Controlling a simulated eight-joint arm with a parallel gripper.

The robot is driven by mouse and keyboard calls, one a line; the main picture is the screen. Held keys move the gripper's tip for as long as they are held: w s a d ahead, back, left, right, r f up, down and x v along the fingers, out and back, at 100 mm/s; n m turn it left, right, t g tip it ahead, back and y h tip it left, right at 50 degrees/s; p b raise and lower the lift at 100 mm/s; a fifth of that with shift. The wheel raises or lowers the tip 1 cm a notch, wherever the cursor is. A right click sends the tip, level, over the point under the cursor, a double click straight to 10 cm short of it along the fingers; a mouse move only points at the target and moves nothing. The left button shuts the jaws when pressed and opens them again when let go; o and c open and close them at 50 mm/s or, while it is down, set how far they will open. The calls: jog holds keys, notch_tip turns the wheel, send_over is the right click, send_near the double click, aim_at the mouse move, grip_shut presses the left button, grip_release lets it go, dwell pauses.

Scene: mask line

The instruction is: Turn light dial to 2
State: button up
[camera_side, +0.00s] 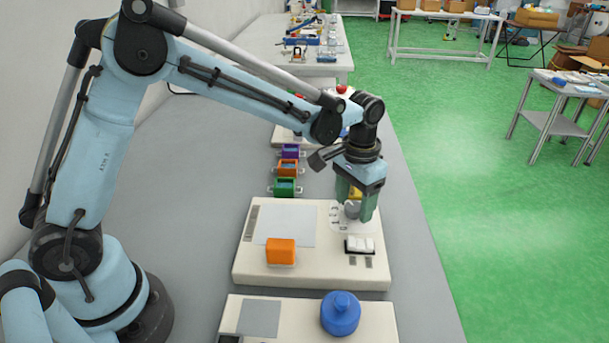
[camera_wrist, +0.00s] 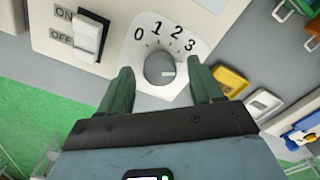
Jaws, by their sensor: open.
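The light dial is a grey round knob (camera_wrist: 160,68) on a white plate (camera_wrist: 145,25) printed 0, 1, 2, 3. A short pale mark shows just right of the knob's centre; I cannot tell which number it stands for. In the side view the dial (camera_side: 351,209) sits at the right of a cream panel (camera_side: 310,274). My gripper (camera_wrist: 161,72) is open, with one green finger on each side of the knob. Gaps show between fingers and knob in the wrist view. In the side view my gripper (camera_side: 355,207) points down over the dial and partly hides its plate.
A white ON/OFF switch (camera_wrist: 88,35) is beside the dial. An orange block (camera_side: 281,251) sits on the panel's left part. Purple (camera_side: 290,151), orange (camera_side: 288,167) and green (camera_side: 285,187) bins stand behind. A blue round object (camera_side: 340,315) is on the nearer panel.

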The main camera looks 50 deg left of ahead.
jog(key=shift+f, duration=0.2)
jog(key=c, duration=1.1)
jog(key=shift+o, duration=0.2)
jog(key=shift+n, duration=0.4)
jog(key=n, duration=0.4)
jog(key=shift+n, duration=0.4)
jog(key=n, duration=0.6)
